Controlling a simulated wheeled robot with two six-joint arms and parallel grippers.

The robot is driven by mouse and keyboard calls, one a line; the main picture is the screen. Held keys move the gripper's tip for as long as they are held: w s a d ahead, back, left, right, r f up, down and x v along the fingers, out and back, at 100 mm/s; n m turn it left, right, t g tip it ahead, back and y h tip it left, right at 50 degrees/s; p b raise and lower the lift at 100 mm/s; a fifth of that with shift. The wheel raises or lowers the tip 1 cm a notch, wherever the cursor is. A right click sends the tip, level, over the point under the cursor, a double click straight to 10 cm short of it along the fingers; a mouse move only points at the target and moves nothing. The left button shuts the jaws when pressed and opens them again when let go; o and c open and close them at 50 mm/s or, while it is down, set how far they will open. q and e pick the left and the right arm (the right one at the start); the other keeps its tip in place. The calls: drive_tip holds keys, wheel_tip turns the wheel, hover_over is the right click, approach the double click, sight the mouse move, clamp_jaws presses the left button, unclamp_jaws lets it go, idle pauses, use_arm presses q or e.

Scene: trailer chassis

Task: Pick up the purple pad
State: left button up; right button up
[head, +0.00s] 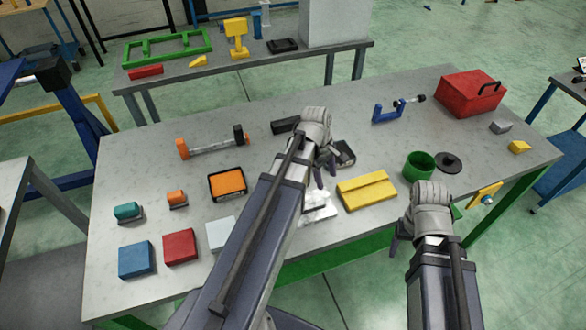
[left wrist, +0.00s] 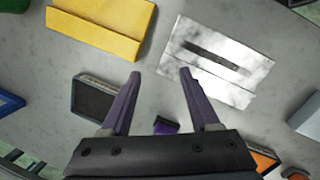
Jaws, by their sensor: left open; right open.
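A small purple block, which looks like the purple pad (left wrist: 165,127), shows in the left wrist view on the grey table, low between my left gripper's fingers and partly cut off by the gripper body. In the head view I cannot see it; my left arm likely covers it. My left gripper (left wrist: 160,73) is open and empty, pointing down over the table; in the head view it (head: 325,172) is near the table's middle. My right gripper (head: 424,232) is open, near the front edge at the right.
Close to my left gripper are a yellow case (head: 367,191), a shiny slotted plate (left wrist: 215,60) and a dark-faced tray (left wrist: 98,98). An orange-filled tray (head: 227,183) lies left. A green cup (head: 418,167) and red toolbox (head: 470,94) stand right. Bare table (head: 270,105) shows behind.

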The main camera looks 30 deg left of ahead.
use_arm(q)
drive_tip(key=w+a+n, duration=0.1)
drive_tip(key=a+n, duration=0.3)
drive_tip(key=a, duration=0.1)
drive_tip(key=w+a+n+t, duration=0.1)
drive_tip(key=a+n, duration=0.3)
drive_tip(key=a, duration=0.1)
drive_tip(key=w+a+n+t+h, duration=0.1)
drive_tip(key=a+n, duration=0.3)
drive_tip(key=a, duration=0.1)
drive_tip(key=shift+a+r, duration=0.25)
drive_tip(key=shift+a, duration=0.05)
drive_tip(key=shift+n, duration=0.3)
drive_tip(key=b+x, duration=0.7)
drive_tip(key=b, duration=0.1)
drive_tip(key=shift+a+f, duration=0.2)
drive_tip(key=shift+f, duration=0.25)
drive_tip(key=shift+r, duration=0.1)
drive_tip(key=shift+c, duration=0.4)
clamp_jaws()
